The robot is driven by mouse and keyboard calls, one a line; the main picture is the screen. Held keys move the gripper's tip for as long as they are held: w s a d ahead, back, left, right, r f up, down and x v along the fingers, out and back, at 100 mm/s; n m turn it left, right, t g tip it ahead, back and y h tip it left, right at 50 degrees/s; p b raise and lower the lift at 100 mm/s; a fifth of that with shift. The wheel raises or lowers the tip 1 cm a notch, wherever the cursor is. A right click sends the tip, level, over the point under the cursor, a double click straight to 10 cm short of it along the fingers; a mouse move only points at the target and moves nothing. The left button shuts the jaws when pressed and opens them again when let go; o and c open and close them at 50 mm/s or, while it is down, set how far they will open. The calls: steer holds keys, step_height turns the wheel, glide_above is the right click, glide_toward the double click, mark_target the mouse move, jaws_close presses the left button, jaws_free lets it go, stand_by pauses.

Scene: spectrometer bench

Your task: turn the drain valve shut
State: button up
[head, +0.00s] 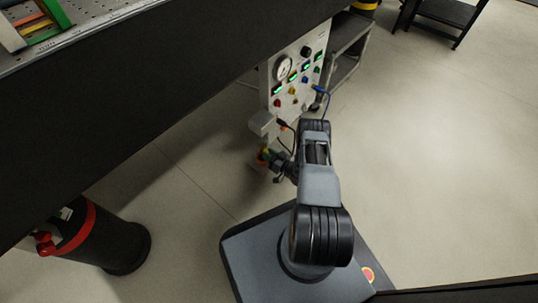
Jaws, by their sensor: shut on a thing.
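The fingers and the valve's handle are small and partly hidden, so I cannot tell the angle of the handle.
A white control panel (299,75) with a round gauge (284,67), lit displays and coloured knobs stands behind the valve. A dark bench edge (130,95) runs along the upper left. A black cylinder (122,245) with a red band stands lower left.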

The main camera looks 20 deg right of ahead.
steer(key=n, duration=0.6)
steer(key=shift+n, duration=0.3)
steer(key=shift+d+n, duration=0.1)
steer(key=shift+n, duration=0.2)
steer(key=shift+s, duration=0.1)
steer(key=o, duration=0.9)
steer(key=shift+o, duration=0.2)
